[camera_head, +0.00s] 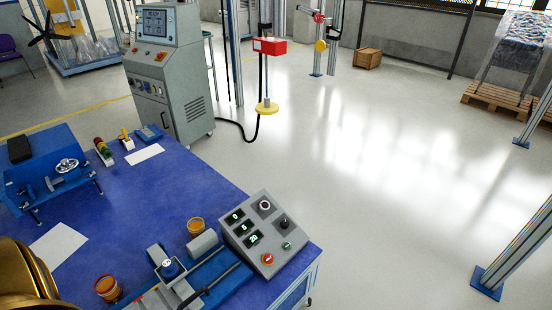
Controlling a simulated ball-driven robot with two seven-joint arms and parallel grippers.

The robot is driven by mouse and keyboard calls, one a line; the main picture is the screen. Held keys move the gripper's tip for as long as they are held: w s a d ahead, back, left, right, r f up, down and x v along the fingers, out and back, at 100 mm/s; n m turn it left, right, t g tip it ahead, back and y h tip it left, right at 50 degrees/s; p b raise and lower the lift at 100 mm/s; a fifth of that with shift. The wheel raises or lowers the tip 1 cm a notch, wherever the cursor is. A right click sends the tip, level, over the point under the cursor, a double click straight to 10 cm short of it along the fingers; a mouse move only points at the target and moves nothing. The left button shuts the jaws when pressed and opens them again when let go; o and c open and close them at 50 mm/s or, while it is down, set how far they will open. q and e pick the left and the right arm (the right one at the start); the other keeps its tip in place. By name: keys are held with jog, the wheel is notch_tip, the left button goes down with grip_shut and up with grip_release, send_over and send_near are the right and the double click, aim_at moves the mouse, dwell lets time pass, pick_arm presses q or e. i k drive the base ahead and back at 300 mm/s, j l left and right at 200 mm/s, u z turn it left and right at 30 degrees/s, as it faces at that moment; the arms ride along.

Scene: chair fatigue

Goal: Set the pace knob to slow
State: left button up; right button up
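A grey sloped control box (240,215) stands at the right corner of the blue table. It has two dark knobs, an upper one (265,205) on a pale dial and a lower one (284,223) to its right. The labels are too small to read, so I cannot tell which is the pace knob or where either points. A green button (286,245) and a red button (267,259) are at the box's front. Neither of my grippers is in view.
The blue table (190,190) holds a vise-like fixture (168,268), orange-rimmed cups (196,226), papers (58,243) and a blue machine (50,175). A grey console cabinet (165,80) stands behind it. A metal post (520,250) rises at right. The floor between is clear.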

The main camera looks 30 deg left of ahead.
aim_at(284, 224)
jog(key=u, duration=1.15)
